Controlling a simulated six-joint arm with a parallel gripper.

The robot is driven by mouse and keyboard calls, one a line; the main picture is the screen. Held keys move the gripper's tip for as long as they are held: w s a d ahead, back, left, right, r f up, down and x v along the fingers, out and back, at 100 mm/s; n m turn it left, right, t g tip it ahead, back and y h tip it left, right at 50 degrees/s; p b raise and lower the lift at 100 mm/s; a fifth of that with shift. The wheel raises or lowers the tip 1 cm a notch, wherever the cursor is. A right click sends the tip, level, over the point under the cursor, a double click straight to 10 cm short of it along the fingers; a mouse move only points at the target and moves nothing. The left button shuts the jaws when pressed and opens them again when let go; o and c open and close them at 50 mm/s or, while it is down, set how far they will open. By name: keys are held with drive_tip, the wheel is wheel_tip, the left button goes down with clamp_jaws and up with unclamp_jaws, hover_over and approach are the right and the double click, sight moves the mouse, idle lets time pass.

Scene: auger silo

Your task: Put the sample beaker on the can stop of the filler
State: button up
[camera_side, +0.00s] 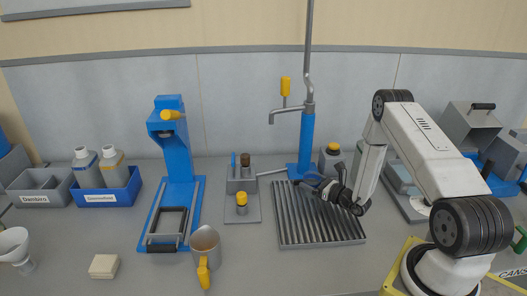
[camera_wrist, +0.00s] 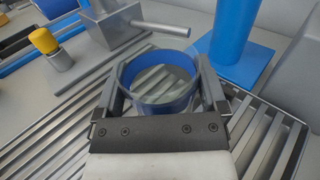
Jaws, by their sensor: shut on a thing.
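My gripper (camera_side: 322,184) is low over the slatted grate, in front of the blue column. The filler looks to be the blue stand (camera_side: 178,150) with a yellow knob, left of centre. A grey frame (camera_side: 166,228), perhaps the can stop, sits on its blue base and looks empty.
The slatted grate (camera_side: 290,236) lies under my gripper, beside the blue column (camera_side: 307,140) with a tap pipe. A grey block (camera_side: 242,183) and yellow-capped post (camera_side: 241,203) stand between grate and filler.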

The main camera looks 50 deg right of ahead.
drive_tip(key=shift+f, duration=0.2)
drive_tip(key=o, duration=0.9)
drive_tip(key=shift+s+r, duration=0.1)
drive_tip(key=shift+r, duration=0.1)
drive_tip(key=s, duration=1.2)
drive_tip(key=shift+w, duration=0.1)
